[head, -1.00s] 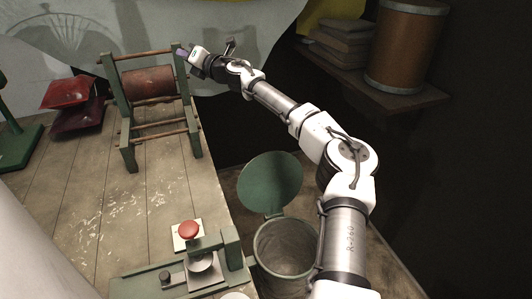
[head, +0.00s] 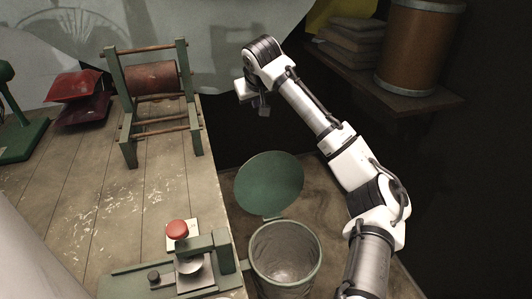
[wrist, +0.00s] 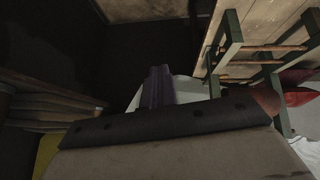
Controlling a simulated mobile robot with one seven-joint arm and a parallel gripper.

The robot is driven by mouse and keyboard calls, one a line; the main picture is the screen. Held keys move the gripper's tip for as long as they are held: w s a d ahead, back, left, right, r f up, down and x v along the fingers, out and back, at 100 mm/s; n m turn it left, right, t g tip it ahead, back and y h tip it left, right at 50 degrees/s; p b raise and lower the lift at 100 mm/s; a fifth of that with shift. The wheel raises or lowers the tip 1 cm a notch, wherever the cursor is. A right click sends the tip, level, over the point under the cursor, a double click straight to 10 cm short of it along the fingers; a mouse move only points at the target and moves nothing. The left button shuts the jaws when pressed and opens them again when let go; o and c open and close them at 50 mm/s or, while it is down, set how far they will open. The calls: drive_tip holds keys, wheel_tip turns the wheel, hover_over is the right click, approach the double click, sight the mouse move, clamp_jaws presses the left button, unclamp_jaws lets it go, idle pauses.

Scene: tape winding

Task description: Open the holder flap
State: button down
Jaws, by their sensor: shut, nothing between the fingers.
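The green holder frame (head: 126,105) stands on the bench at the back, with a reddish-brown roller (head: 152,79) and thin wooden rods across it. I cannot pick out a separate flap on it. In the wrist view the frame (wrist: 231,40) shows at the right, partly hidden behind the wrist's dark edge. My gripper (wrist: 158,80), with purple fingers, is shut and empty in the wrist view, to the left of the frame.
A bin (head: 285,250) with its round green lid (head: 269,183) raised stands right of the bench. Red packets (head: 80,99) lie left of the frame. A shelf (head: 405,102) holds a drum (head: 420,45).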

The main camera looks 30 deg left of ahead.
sight(267, 153)
drive_tip(key=s+d+f+m+g+h, duration=0.1)
drive_tip(key=s+d+f+g+h, duration=0.15)
drive_tip(key=s+d, duration=0.35)
drive_tip(key=shift+g, duration=0.45)
drive_tip(key=f+p, duration=0.1)
drive_tip(key=f, duration=0.1)
drive_tip(key=f+p, duration=0.1)
drive_tip(key=f, duration=0.2)
drive_tip(key=d+f+p, duration=0.1)
drive_tip(key=f, duration=0.2)
drive_tip(key=shift+s+d+f+p, duration=0.1)
drive_tip(key=shift+s+f+p, duration=0.15)
drive_tip(key=shift+p, duration=0.05)
drive_tip(key=shift+f+y+b, duration=0.15)
drive_tip(key=shift+y+b, duration=0.2)
